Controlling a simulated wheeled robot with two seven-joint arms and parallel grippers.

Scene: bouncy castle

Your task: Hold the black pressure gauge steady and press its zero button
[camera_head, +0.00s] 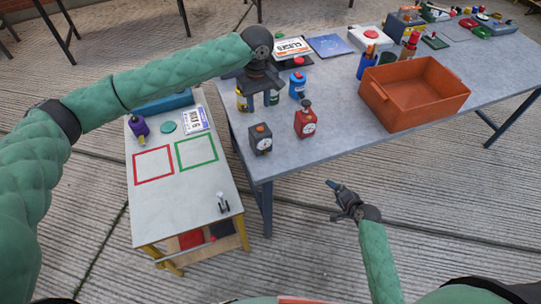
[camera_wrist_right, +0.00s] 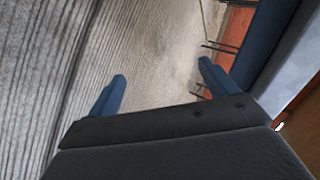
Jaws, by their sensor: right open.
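The black pressure gauge (camera_head: 261,141) stands upright near the left front corner of the grey table, with a round white dial and an orange button on top. My left gripper (camera_head: 258,104) points down above and behind it in the picture; its fingers look apart, with nothing seen between them, and show clear of the gauge. A red gauge (camera_head: 305,122) with a dark top stands to the right of the black one. My right gripper (camera_head: 333,198) is open and empty in front of the table; in the right wrist view its two blue fingers (camera_wrist_right: 160,85) are spread wide.
Small bottles (camera_head: 297,85) stand behind the gauges. An orange bin (camera_head: 414,95) sits to the right on the grey table (camera_head: 350,150). A lower side table (camera_head: 190,205) with red and green outlined squares is at left. The floor by my right gripper is clear.

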